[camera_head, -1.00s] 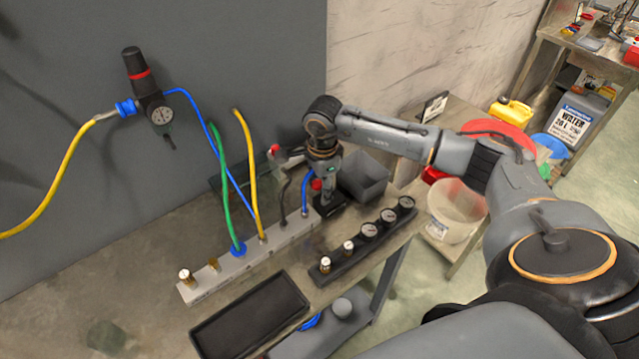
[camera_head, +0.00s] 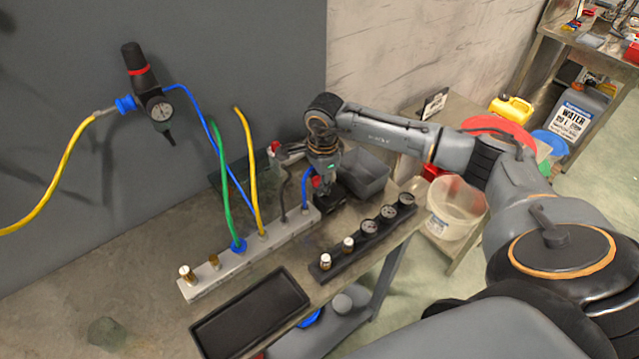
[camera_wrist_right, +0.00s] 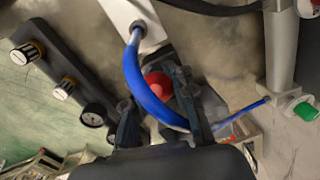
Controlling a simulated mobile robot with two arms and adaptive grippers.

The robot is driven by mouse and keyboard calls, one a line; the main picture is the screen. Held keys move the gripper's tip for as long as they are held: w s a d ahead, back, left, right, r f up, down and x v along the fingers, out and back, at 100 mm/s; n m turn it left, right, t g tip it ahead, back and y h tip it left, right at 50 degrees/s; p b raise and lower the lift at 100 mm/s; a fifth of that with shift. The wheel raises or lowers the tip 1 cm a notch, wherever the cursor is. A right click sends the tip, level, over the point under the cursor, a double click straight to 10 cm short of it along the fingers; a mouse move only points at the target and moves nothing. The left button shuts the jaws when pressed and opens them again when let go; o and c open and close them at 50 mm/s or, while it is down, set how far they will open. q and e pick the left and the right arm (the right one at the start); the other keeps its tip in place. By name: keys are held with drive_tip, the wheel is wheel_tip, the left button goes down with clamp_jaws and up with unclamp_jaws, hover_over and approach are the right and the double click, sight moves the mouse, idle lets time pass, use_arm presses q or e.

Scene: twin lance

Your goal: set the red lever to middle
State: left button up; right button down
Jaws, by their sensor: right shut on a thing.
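The red lever's round knob (camera_wrist_right: 157,85) shows between the fingers of my right gripper (camera_wrist_right: 158,108) in the right wrist view. A blue hose crosses in front of it and hides part of it. In the head view, a small red knob (camera_head: 317,182) shows at the left side of my right gripper (camera_head: 324,187), above the far end of the grey manifold block (camera_head: 208,277). My right gripper points down and is shut on the lever; the exact contact is partly hidden by the hose. My left gripper is not in view.
Blue, green, yellow and black hoses rise from the manifold, close to my gripper. A black gauge strip (camera_head: 340,262) lies in front, with an empty black tray (camera_head: 250,315) to its left. A grey bin (camera_head: 366,180) stands just right of my gripper.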

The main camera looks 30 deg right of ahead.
sight(329, 193)
drive_tip(key=d+y+b, duration=0.2)
drive_tip(key=y+b, duration=0.1)
drive_tip(key=b, duration=0.3)
drive_tip(key=shift+w+d, duration=0.1)
drive_tip(key=shift+d, duration=0.2)
drive_tip(key=shift+d+r+y+b, duration=0.3)
drive_tip(key=shift+b, duration=0.3)
drive_tip(key=shift+r, duration=0.2)
drive_tip(key=shift+d+f, duration=0.1)
drive_tip(key=shift+d, duration=0.1)
drive_tip(key=c, duration=1.1)
unclamp_jaws()
drive_tip(key=shift+d, duration=0.1)
